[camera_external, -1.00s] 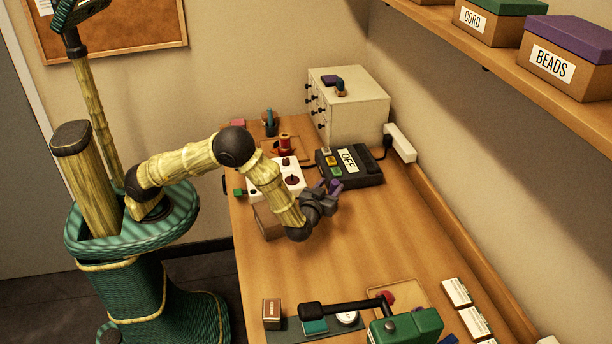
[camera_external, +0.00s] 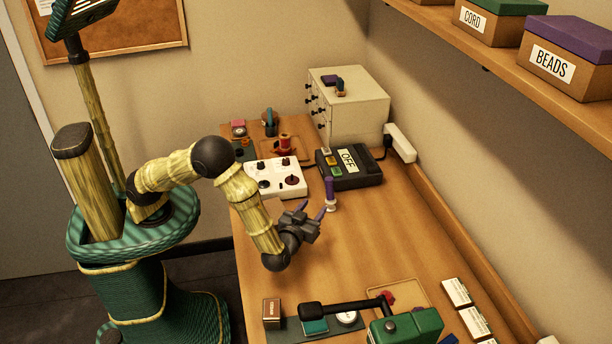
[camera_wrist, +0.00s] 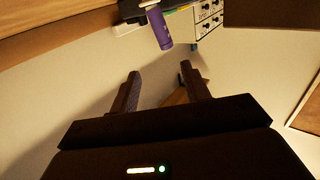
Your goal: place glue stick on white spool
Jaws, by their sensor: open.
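The purple glue stick (camera_external: 330,187) stands upright on the small white spool (camera_external: 331,205) on the table, in front of the black device. In the wrist view the glue stick (camera_wrist: 160,30) shows at the top, beyond my fingertips, with part of the white spool (camera_wrist: 148,4) at the frame's edge. My gripper (camera_external: 313,210) is open and empty, to the lower left of the glue stick. In the wrist view, the gap between my fingers (camera_wrist: 160,72) holds nothing and the stick is clear of both fingers.
The black device with an OFF display (camera_external: 349,167) stands behind the spool, beside a white panel with knobs (camera_external: 277,178). A white drawer cabinet (camera_external: 350,105) is at the back. A green tool with a black handle (camera_external: 405,328) is at the front. The mid-table right of my gripper is clear.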

